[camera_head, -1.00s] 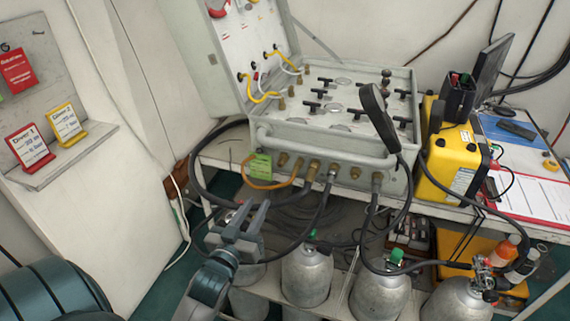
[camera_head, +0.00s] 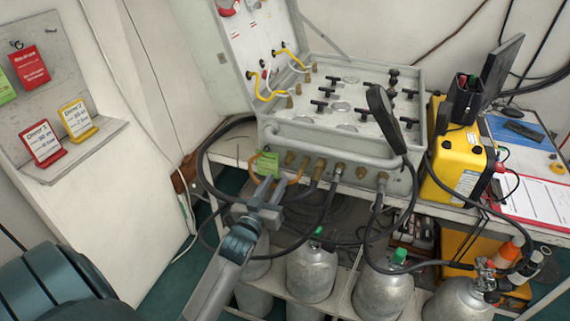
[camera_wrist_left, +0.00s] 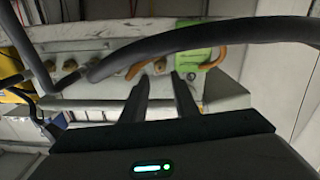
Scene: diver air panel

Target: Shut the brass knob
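The grey air panel case (camera_head: 350,150) has a row of brass fittings along its front face; one brass fitting (camera_head: 289,158) is near the green tag (camera_head: 265,164). I cannot tell for certain which one is the brass knob. My left gripper (camera_head: 272,189) is open and empty, just below and in front of the tag end of the row. In the left wrist view, the two fingers (camera_wrist_left: 159,78) stand apart, with a brass fitting (camera_wrist_left: 160,65) beyond and between their tips. A black hose (camera_wrist_left: 190,40) crosses in front of the panel there. My right gripper is not in view.
An orange loop (camera_head: 292,178) hangs by the tag. Black hoses (camera_head: 325,215) run from the panel's front toward grey cylinders (camera_head: 312,270) below. A yellow case (camera_head: 460,165) stands to the right. White wall and stand lie to the left.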

